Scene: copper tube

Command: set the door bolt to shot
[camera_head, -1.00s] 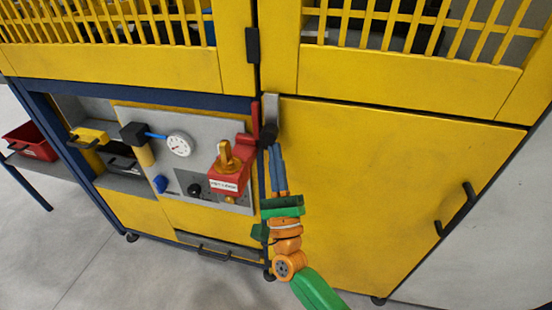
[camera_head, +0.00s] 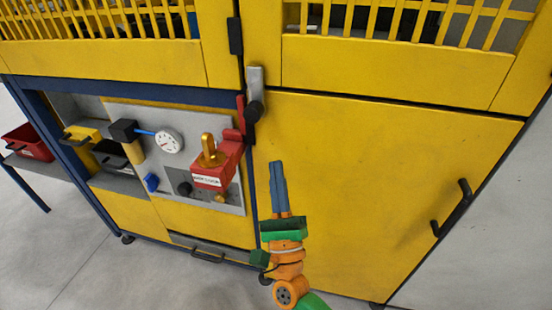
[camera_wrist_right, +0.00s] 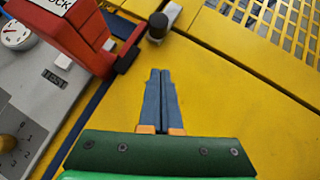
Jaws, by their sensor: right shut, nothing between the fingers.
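The door bolt is a grey metal plate (camera_head: 255,78) with a dark round knob (camera_head: 255,111), at the upper left corner of the lower yellow door (camera_head: 370,180). In the right wrist view the knob (camera_wrist_right: 158,25) is ahead of the fingers, near the top. My right gripper (camera_head: 276,165) is shut and empty, in front of the door and below the knob, apart from it. In the right wrist view its blue fingers (camera_wrist_right: 160,75) lie together with nothing between them. My left gripper is not in view.
A red lock block (camera_head: 213,177) with a brass-coloured handle (camera_head: 211,151) juts from the grey panel left of the bolt. A gauge (camera_head: 169,141) is further left. A black door handle (camera_head: 451,208) is at right. The door face is clear.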

